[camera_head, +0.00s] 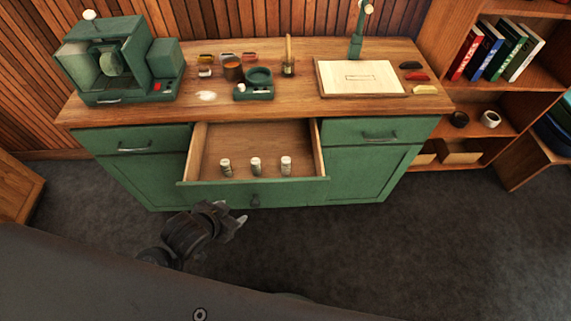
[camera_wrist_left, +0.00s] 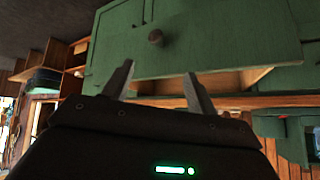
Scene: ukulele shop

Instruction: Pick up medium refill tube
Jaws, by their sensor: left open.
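Three small refill tubes stand upright in a row in the open drawer (camera_head: 230,142): a left one (camera_head: 225,167), a middle one (camera_head: 255,165) and a right one (camera_head: 286,165). They are pale with light caps. They look close in size, so I cannot tell which is the medium one. My left gripper (camera_head: 238,217) is open and empty, in front of the drawer and apart from the tubes. In the left wrist view its two fingers (camera_wrist_left: 157,84) point at the green drawer front (camera_wrist_left: 210,40). No tubes show in that view. My right gripper is not in view.
The green cabinet's wooden top holds a green machine (camera_head: 110,60), a green dish stand (camera_head: 258,85), small pots and a pale board (camera_head: 360,77). A bookshelf (camera_head: 500,95) stands at the right. The drawer front panel (camera_head: 255,192) stands between my gripper and the tubes.

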